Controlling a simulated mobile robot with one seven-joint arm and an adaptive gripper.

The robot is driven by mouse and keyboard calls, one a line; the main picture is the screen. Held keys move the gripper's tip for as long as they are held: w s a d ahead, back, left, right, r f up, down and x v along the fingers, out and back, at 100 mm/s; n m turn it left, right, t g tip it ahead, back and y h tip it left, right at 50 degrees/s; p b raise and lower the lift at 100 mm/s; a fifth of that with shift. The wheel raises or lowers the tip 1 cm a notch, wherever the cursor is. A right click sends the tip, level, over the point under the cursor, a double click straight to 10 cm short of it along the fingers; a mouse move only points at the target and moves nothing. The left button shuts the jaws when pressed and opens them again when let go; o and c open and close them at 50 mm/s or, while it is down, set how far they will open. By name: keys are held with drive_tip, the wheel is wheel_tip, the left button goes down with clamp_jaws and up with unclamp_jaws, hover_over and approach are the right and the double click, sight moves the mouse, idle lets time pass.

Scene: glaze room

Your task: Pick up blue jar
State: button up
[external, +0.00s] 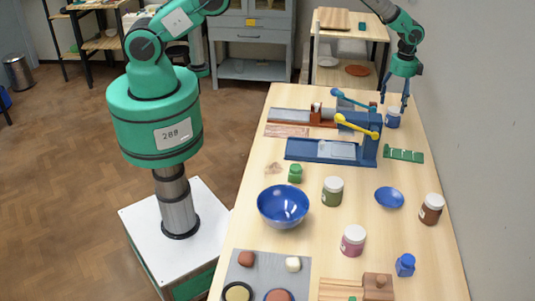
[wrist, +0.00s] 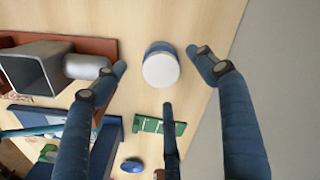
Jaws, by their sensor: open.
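A blue jar (external: 393,121) with a white lid stands upright at the far right of the table. In the wrist view the jar (wrist: 159,47) is seen from above, its white lid covering most of the blue body. My gripper (external: 394,102) points down just above the jar, fingers spread. In the wrist view the open fingers sit left, right and below the jar, with visible gaps around it. I cannot tell whether the fingertips are lower than the lid. A smaller blue container (external: 405,266) stands at the near right.
A blue press with a yellow lever (external: 358,126) and a red-brown one (external: 295,116) stand left of the jar. A green slotted piece (external: 404,155) lies just nearer. Bowls and lidded jars stand nearer. A wall runs along the right.

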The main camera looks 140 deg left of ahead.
sight(395, 109)
drive_tip(key=shift+f, duration=0.1)
idle(0.3)
drive_tip(key=shift+f, duration=2.55)
drive_tip(key=shift+c, duration=0.5)
drive_tip(key=c, duration=1.3)
drive_tip(key=shift+r, duration=0.1)
drive_tip(key=shift+c, duration=0.2)
drive_tip(key=shift+r, duration=4.95)
